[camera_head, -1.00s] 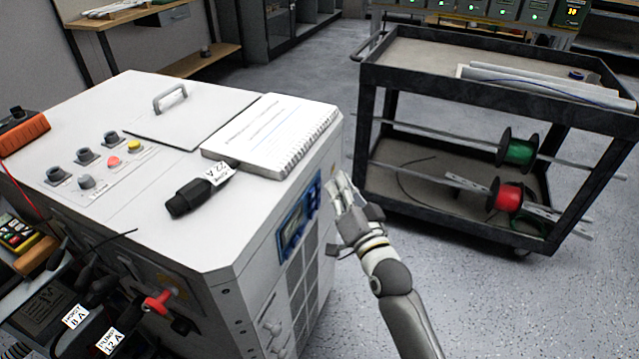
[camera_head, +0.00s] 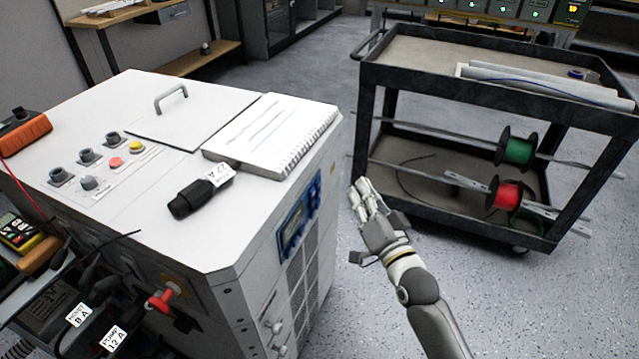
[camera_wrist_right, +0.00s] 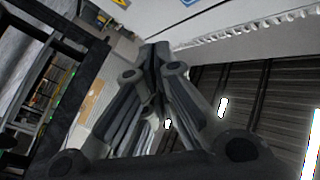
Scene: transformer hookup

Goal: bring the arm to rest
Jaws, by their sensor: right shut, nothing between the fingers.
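My right gripper (camera_head: 362,188) is at the right of the white cabinet (camera_head: 240,225), over the floor between it and the cart. It is shut and empty, and it points up and away in the head view. In the right wrist view its fingers (camera_wrist_right: 155,55) come together with nothing between them. The gripper is apart from the cabinet's side. My left gripper is not in the frames.
A black plug with a tag (camera_head: 195,195) and a spiral notebook (camera_head: 275,135) lie on the cabinet top. A dark cart (camera_head: 480,100) with a green spool (camera_head: 519,150) and a red spool (camera_head: 508,195) stands at the right. The floor (camera_head: 520,300) at the front right is clear.

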